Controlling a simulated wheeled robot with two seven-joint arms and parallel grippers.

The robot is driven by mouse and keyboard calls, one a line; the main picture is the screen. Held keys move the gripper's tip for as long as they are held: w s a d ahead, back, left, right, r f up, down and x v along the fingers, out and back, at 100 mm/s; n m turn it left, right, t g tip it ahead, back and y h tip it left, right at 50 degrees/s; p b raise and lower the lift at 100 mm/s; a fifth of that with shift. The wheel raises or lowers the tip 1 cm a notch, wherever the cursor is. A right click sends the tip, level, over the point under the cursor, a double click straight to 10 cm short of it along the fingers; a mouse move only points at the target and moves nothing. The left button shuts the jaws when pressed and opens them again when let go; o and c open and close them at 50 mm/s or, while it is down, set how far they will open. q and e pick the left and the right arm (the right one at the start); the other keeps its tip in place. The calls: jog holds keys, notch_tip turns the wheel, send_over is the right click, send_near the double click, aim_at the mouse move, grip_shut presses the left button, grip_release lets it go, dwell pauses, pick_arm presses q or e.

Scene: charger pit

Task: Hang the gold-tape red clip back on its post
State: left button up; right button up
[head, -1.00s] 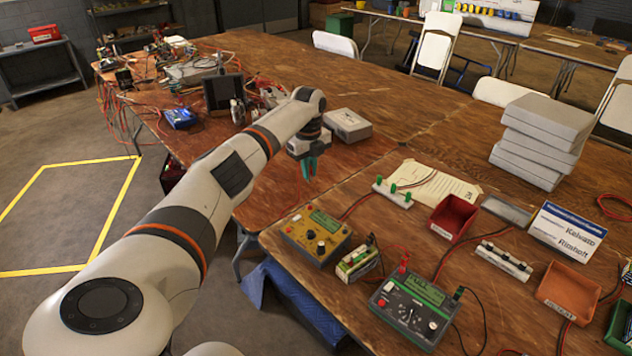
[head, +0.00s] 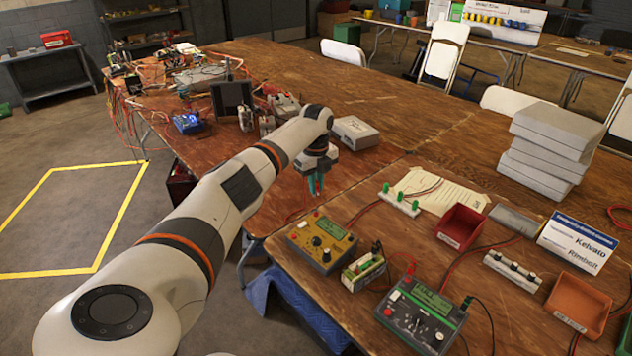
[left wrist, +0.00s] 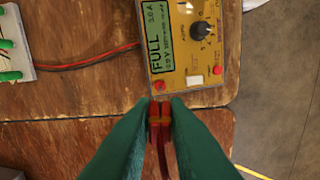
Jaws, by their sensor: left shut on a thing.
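My left gripper (head: 316,186) is over the table near the yellow charger (head: 320,243). In the left wrist view its green fingers (left wrist: 160,118) are shut on a red clip (left wrist: 155,128) with a gold band of tape. A red lead hangs from the clip. The clip is just off the near edge of the yellow charger (left wrist: 188,40), whose display reads FULL. A red terminal (left wrist: 159,86) at that edge is close to the clip in the picture; I cannot tell if they touch. My right gripper is out of view.
A white rack with green posts (head: 399,200) stands behind the charger. A battery (head: 363,270) and a green charger (head: 420,312) stand to the right. A red bin (head: 462,226), an orange bin (head: 578,305) and stacked grey boxes (head: 548,150) are farther right.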

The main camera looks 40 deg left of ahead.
pick_arm(q)
jog(key=shift+f+b, duration=1.55)
jog(key=shift+f, duration=1.3)
jog(key=shift+f, duration=0.15)
jog(key=o, duration=0.8)
jog(key=shift+o, duration=0.2)
jog(key=shift+o, duration=1.1)
jog(key=shift+p, duration=0.3)
